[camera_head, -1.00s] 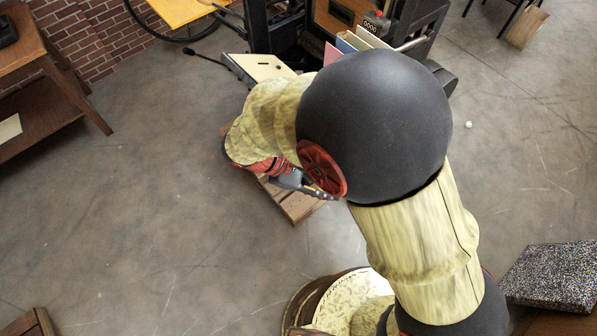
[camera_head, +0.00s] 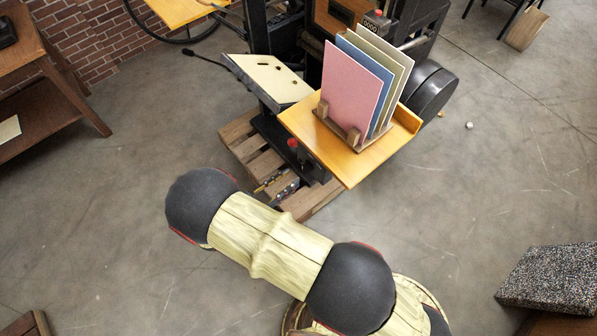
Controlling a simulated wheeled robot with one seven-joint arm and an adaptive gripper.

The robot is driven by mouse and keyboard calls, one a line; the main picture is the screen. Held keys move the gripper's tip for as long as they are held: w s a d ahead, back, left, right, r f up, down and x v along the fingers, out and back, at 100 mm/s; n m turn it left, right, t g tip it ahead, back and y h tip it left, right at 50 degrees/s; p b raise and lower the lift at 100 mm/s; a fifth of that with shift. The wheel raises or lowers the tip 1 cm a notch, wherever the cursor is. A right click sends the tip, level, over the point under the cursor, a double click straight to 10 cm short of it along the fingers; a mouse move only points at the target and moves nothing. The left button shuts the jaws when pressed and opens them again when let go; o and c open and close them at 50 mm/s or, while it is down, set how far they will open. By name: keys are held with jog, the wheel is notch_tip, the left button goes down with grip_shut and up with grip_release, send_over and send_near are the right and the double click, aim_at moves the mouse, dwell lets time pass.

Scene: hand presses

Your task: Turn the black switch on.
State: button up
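I cannot make out for certain which part is the black switch. A slanted cream panel (camera_head: 268,80) on the press carries small dark marks, too small to identify. A black lever (camera_head: 205,60) with a knobbed end sticks out left of this panel. My arm lies across the lower middle of the view, with its dark joint at left, short of the press. My gripper is not visible, so its opening and anything in it cannot be seen.
A yellow-orange shelf (camera_head: 350,165) juts toward me, bearing a wooden rack with pink (camera_head: 352,92), blue and greenish boards. A red knob (camera_head: 292,143) sits beneath it. A wooden pallet (camera_head: 243,140) lies under the press. A wooden table (camera_head: 60,90) stands left. Grey floor is open around.

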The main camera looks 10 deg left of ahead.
aim_at(306, 168)
jog(key=x, duration=0.5)
jog(key=shift+b, duration=0.3)
jog(key=c, duration=0.4)
grip_shut()
